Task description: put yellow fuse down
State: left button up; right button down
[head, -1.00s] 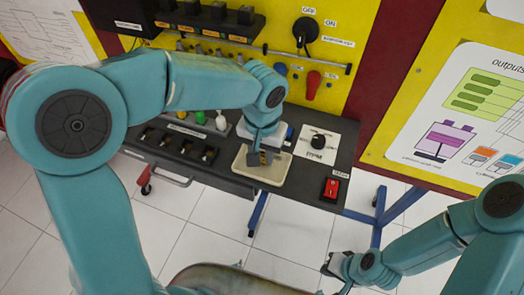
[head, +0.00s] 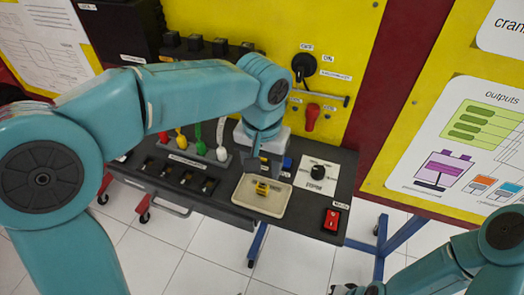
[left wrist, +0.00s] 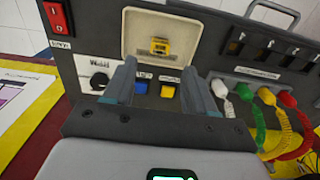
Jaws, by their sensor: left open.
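The yellow fuse (head: 262,189) lies in the shallow cream tray (head: 275,206) on the black bench. In the left wrist view the fuse (left wrist: 160,46) sits in the tray (left wrist: 183,27), apart from the fingertips. My left gripper (head: 257,163) is just behind the fuse, toward the panel, and touches nothing that I can see. Its two fingers (left wrist: 160,84) stand wide apart and empty in the left wrist view. My right gripper (head: 344,290) is cut off at the bottom edge of the head view, and its jaws cannot be made out.
Right of the tray are a black RPM knob (head: 320,173) and a red switch (head: 332,219). Left are red, yellow, green and white plugs (head: 222,153) with cords, above a row of sockets (head: 185,180). A blue block (left wrist: 141,86) and a yellow block (left wrist: 168,91) are close to the fingers.

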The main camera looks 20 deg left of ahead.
pick_arm(q)
notch_tip(320, 180, up, 4)
jog(key=shift+s, duration=0.1)
dwell(0.7)
